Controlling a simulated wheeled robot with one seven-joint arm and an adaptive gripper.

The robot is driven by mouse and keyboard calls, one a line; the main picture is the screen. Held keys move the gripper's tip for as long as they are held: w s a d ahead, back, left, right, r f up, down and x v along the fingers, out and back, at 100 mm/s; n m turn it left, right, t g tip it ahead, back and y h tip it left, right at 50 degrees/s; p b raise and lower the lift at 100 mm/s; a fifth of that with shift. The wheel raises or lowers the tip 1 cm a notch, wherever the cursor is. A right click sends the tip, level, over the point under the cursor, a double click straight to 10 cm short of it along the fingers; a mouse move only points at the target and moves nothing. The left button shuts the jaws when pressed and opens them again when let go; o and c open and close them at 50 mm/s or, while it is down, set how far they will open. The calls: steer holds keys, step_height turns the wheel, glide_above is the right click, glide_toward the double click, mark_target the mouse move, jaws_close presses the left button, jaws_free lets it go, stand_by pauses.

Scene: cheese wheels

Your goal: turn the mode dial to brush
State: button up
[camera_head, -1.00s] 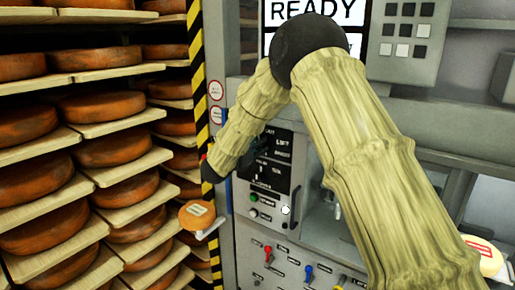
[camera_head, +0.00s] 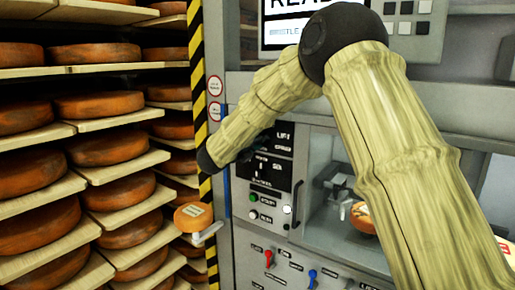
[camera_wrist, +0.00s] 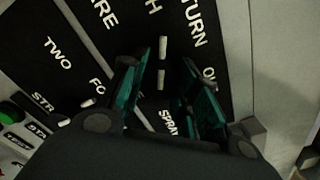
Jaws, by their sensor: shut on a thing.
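The black control panel (camera_head: 281,160) with white lettering is on the machine front, partly hidden behind my arm. In the wrist view the panel (camera_wrist: 45,30) fills the upper part, with words such as TWO, TURN, ON and SPRAY readable in part. My gripper (camera_wrist: 170,92) is at the panel, its teal-padded fingers close on either side of the dark mode dial (camera_wrist: 162,76). The jaws are shut on the dial. White marks show between and above the fingers; the dial's outline is dark on dark, and its exact pointing is hard to tell.
A green button (camera_head: 253,197) and a white button (camera_head: 287,209) sit below and beside the panel. A rack of cheese wheels (camera_head: 105,146) stands left, past a striped post (camera_head: 199,110). A cheese (camera_head: 194,216) is near the post. The screen (camera_head: 290,28) is above.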

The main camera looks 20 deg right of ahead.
steer(key=shift+n+b, duration=0.3)
steer(key=shift+n, duration=0.3)
steer(key=shift+r, duration=0.1)
steer(key=o, duration=1)
steer(key=shift+c, duration=0.2)
steer(key=shift+o, duration=0.3)
steer(key=shift+a, duration=0.1)
steer(key=v, duration=1.1)
steer(key=shift+s+a, duration=0.25)
steer(key=shift+s, duration=0.1)
